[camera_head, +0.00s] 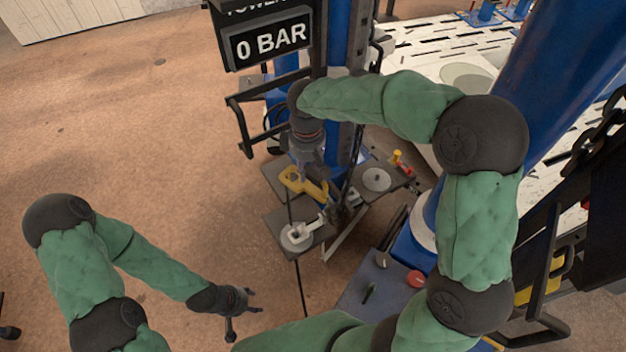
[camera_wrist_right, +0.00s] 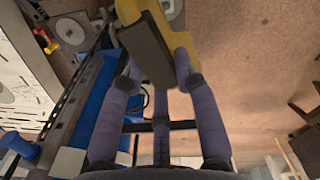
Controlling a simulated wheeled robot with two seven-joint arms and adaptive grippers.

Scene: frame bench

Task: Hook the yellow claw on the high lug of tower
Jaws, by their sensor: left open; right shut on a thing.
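The yellow claw (camera_head: 294,181) is at the front of the blue tower (camera_head: 340,120), and also shows in the right wrist view (camera_wrist_right: 183,35). My right gripper (camera_head: 310,172) is shut on the claw; in the right wrist view its fingers (camera_wrist_right: 156,78) close around a dark block attached to the yellow part. The claw hangs in the air beside the column, above the small grey plates. The high lug is not clearly visible; the gripper, arm and sign cover much of the tower. My left gripper (camera_head: 240,303) is open and empty, low at the left over the floor.
A "0 BAR" sign (camera_head: 270,42) hangs on the tower. A black rail (camera_head: 240,125) juts left. A slotted white table (camera_head: 440,50) stands behind.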

